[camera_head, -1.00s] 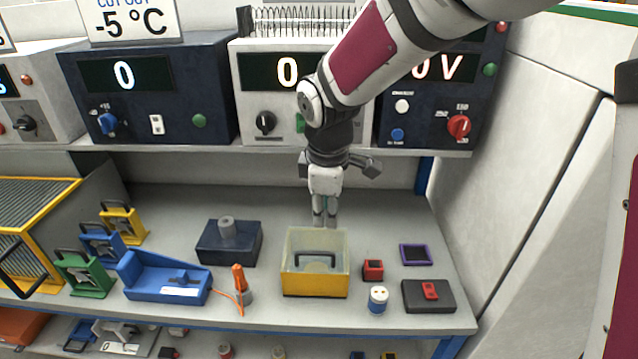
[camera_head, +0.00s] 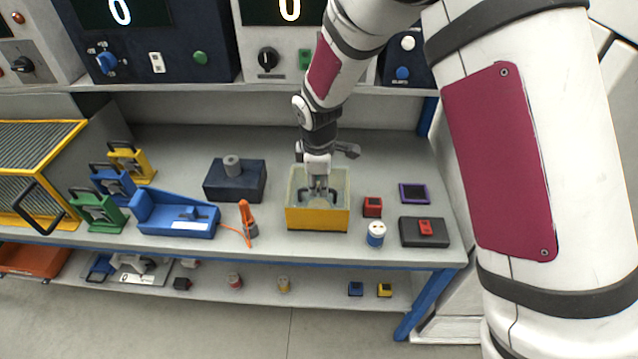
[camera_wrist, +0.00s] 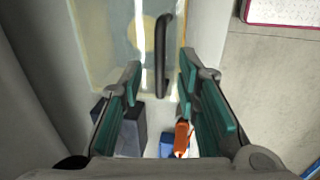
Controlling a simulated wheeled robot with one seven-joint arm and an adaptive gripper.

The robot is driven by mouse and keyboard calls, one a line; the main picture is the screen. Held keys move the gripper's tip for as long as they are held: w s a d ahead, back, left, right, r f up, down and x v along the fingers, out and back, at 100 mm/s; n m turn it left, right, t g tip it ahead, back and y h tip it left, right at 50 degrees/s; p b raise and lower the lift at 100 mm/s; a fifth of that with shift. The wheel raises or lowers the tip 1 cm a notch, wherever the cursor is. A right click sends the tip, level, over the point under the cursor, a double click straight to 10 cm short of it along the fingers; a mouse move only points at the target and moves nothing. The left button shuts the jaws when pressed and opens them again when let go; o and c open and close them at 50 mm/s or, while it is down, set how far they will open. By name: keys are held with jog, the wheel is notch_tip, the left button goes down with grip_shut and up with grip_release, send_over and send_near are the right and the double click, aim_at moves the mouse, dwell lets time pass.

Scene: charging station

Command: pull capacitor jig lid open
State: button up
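The capacitor jig is a yellow box (camera_head: 317,219) with a pale translucent lid (camera_head: 338,184), standing on the bench in the head view. The lid looks shut. Its dark handle (camera_wrist: 163,55) shows clearly in the wrist view, standing out from the lid (camera_wrist: 115,45). My gripper (camera_head: 320,187) points down at the lid in the head view and partly hides the handle. In the wrist view my gripper (camera_wrist: 160,82) is open, its teal finger pads on either side of the handle's line. The handle lies between or just beyond the fingertips; I cannot tell which. No contact is clear.
A dark blue block (camera_head: 235,181) stands left of the jig, with an orange tool (camera_head: 248,220) and a blue tray (camera_head: 177,213) nearby. A red block (camera_head: 373,206), a white-topped blue cylinder (camera_head: 376,233) and a black box (camera_head: 424,232) stand close on the right.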

jog(key=shift+w+f, duration=0.2)
jog(key=shift+f, duration=0.65)
grip_shut()
jog(key=shift+r, duration=0.1)
